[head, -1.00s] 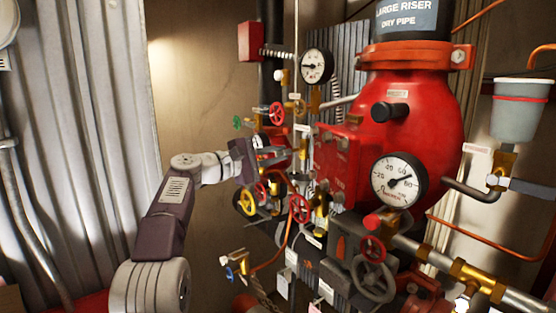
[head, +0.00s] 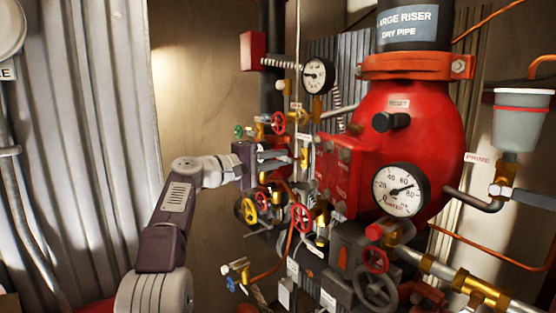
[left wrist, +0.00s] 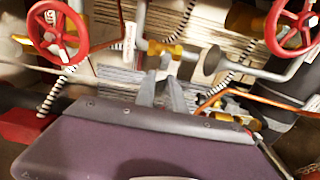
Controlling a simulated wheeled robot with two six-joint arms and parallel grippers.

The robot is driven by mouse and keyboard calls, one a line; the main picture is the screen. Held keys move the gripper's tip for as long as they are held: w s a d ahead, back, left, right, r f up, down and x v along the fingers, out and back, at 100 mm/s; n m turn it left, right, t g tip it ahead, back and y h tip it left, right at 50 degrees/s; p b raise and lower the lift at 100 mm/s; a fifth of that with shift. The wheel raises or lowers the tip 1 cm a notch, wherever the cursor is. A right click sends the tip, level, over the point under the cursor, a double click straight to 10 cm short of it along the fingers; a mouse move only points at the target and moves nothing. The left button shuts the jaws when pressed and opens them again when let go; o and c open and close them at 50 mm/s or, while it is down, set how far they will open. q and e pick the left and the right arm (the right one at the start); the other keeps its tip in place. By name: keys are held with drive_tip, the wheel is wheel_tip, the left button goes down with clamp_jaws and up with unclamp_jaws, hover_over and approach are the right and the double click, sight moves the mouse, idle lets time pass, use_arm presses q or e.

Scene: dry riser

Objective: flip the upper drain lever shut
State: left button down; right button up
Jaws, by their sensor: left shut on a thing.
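My left gripper (head: 286,157) reaches in from the left with its two grey fingers pointing right, at a small brass valve (head: 304,156) on the piping left of the red riser body. In the left wrist view the fingers (left wrist: 163,78) come together at a small pale part just below a brass fitting (left wrist: 172,48). They are shut on this part, which seems to be the upper drain lever; the fingertips hide most of it, so its angle cannot be told. My right gripper is not in view.
A red handwheel (head: 278,123) sits just above the gripper. Bare wall (head: 205,105) lies behind the arm.

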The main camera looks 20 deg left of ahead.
use_arm(q)
drive_tip(key=c, duration=1.4)
unclamp_jaws()
drive_tip(key=shift+s, duration=0.1)
drive_tip(key=b+v, duration=0.4)
drive_tip(key=v, duration=0.5)
